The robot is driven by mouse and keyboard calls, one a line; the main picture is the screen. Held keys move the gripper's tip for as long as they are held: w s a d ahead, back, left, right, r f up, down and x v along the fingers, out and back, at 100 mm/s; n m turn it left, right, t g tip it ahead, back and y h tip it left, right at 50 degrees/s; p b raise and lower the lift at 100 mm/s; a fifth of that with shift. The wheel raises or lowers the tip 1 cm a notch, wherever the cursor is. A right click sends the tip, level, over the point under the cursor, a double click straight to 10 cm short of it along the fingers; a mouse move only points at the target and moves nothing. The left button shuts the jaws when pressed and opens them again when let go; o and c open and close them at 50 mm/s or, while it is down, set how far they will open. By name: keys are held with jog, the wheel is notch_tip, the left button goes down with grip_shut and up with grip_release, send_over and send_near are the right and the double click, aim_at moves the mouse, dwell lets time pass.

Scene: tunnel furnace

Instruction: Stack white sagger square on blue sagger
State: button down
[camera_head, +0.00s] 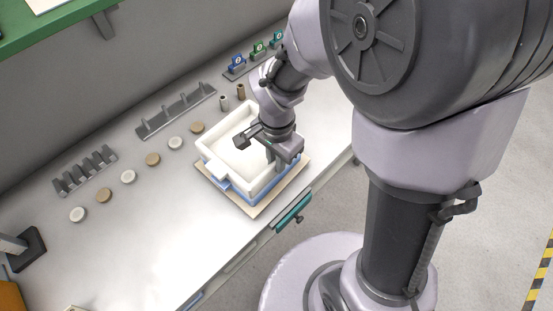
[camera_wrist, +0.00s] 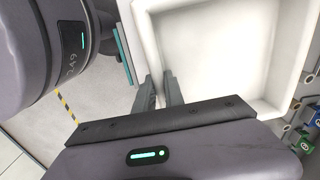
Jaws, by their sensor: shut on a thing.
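The white sagger (camera_head: 222,142) is an open square tray above the blue sagger (camera_head: 234,189). The blue sagger shows as a blue band below the white walls at the front corner. In the head view the white sagger looks roughly lined up with the blue one; I cannot tell whether it rests on it or hangs slightly above. My gripper (camera_head: 270,153) is shut on the white sagger's wall on the near right side. In the wrist view the two fingers (camera_wrist: 161,92) straddle the white wall, and the white sagger's inside (camera_wrist: 215,55) is empty.
A tan board (camera_head: 246,207) lies under the blue sagger. Several round discs (camera_head: 153,159) lie in a row to the left, with dark racks (camera_head: 86,171) behind. Two small cylinders (camera_head: 241,91) stand close behind the saggers. A teal-handled part (camera_head: 293,212) is at the bench's front edge.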

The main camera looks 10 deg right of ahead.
jog(key=shift+f, duration=0.2)
jog(key=c, duration=1.3)
grip_release()
jog(key=shift+c, duration=0.2)
notch_tip(320, 180, up, 17)
jog(key=p, duration=0.6)
jog(key=shift+r, duration=0.2)
